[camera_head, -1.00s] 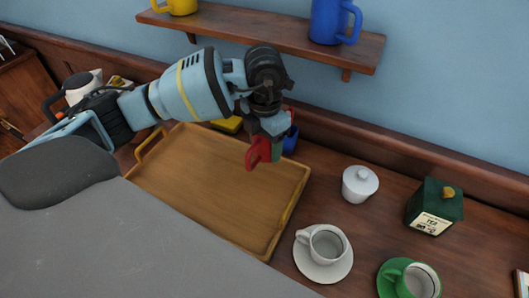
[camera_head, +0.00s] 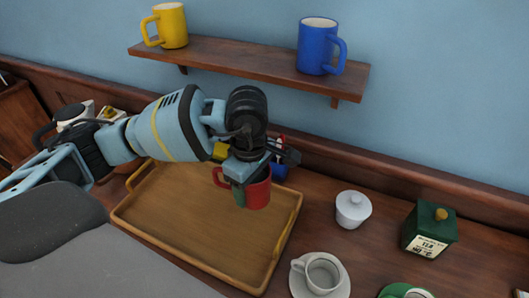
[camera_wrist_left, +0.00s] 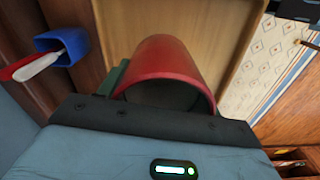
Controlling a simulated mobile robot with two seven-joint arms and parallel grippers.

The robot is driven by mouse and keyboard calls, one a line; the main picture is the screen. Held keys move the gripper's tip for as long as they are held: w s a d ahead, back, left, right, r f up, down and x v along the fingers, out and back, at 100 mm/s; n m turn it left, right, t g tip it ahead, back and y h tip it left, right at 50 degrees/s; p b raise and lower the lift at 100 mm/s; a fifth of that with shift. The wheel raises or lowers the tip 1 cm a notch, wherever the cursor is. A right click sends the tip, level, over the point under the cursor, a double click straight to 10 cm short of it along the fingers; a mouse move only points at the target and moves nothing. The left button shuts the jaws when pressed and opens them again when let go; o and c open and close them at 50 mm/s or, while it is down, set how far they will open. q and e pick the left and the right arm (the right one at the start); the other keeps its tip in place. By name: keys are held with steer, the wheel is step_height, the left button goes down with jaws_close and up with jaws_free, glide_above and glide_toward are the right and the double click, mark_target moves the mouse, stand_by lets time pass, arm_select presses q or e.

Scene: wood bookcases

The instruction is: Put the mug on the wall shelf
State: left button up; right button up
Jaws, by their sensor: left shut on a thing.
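A red mug (camera_head: 259,192) is held by my left gripper (camera_head: 243,179) above the wooden tray, with its handle toward the left of the head view. The gripper hides the upper part of the mug there. In the left wrist view, the red mug (camera_wrist_left: 172,62) shows its rounded side and dark open mouth, close to the gripper. The wooden wall shelf (camera_head: 240,60) is higher up on the blue wall and bears a yellow mug (camera_head: 172,27) at its left and a blue mug (camera_head: 316,48) toward its right. My right gripper is not in view.
The wooden tray (camera_head: 190,215) lies on the counter. A white lidded pot (camera_head: 352,211), a white cup on a saucer (camera_head: 322,274) and a green tea tin (camera_head: 430,232) stand to the right. A blue holder (camera_wrist_left: 67,44) is behind the tray. The shelf's middle is clear.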

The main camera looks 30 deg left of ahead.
mark_target(248, 205)
arm_select(q)
steer(key=m, duration=0.1)
steer(key=s+m, duration=0.1)
steer(key=m, duration=0.2)
steer(key=shift+s+d, duration=0.15)
steer(key=shift+s, duration=0.1)
steer(key=m, duration=0.1)
steer(key=s+m, duration=0.1)
steer(key=m, duration=0.2)
steer(key=shift+s+d+m, duration=0.15)
steer(key=shift+s+m, duration=0.1)
steer(key=shift+m, duration=0.15)
steer(key=s+m, duration=0.1)
steer(key=m, duration=0.1)
steer(key=s+m, duration=0.1)
steer(key=m, duration=0.5)
steer(key=shift+s+d+f, duration=0.1)
steer(key=shift+s+d, duration=0.1)
steer(key=shift+s, duration=0.2)
